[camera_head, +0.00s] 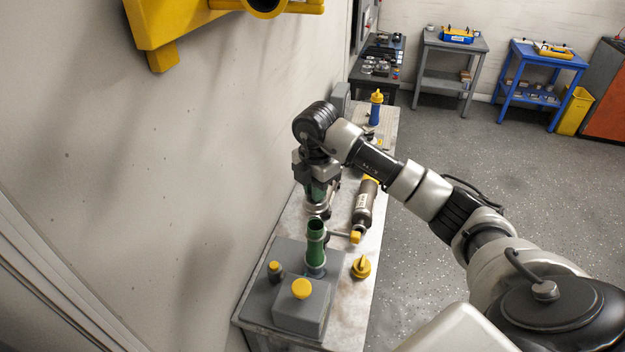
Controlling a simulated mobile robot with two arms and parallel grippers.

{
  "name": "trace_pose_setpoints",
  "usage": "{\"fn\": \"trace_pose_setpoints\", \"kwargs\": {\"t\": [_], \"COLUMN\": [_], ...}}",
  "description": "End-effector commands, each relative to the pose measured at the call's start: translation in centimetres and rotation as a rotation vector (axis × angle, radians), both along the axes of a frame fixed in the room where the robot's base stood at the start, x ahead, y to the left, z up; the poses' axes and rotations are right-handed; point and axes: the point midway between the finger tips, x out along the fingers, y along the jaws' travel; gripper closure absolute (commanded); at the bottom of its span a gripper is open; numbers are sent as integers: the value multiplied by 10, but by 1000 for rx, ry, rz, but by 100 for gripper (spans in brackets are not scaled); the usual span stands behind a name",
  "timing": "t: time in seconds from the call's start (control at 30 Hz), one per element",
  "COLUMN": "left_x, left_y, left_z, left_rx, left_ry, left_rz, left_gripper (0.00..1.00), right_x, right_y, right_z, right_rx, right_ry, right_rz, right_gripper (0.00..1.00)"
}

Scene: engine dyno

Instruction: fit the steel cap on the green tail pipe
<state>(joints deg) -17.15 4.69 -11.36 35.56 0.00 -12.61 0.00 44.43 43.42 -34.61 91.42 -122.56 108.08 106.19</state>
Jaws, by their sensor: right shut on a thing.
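A green pipe (316,245) stands upright on a grey block at the near end of the bench, its top open and uncovered. My right gripper (316,185) points down behind this pipe, farther along the bench. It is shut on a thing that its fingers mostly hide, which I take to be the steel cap. My left gripper is out of view.
The narrow bench (368,285) runs along the wall. A grey cylinder (364,205) lies right of my gripper. A yellow knob (361,267) and a yellow-capped grey block (302,305) are near the front. A blue and yellow bottle (375,108) stands farther back. The floor at right is clear.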

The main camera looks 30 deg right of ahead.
Motion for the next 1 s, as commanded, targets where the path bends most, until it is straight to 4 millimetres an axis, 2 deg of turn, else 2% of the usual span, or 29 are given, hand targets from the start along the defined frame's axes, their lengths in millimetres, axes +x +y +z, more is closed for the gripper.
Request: {"fn": "trace_pose_setpoints", "kwargs": {"t": [0.27, 0.7, 1.0], "left_x": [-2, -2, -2], "left_y": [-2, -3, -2], "left_z": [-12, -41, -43], "left_rx": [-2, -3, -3], "left_ry": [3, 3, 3], "left_rz": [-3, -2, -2], "left_gripper": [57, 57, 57], "right_x": [0, 0, 0], "right_y": [0, 0, 0], "right_z": [-14, -54, -58], "right_rx": [1, 0, 0], "right_ry": [-1, 0, -1], "right_rz": [-6, -3, -3], "right_gripper": [100, 100, 100]}}
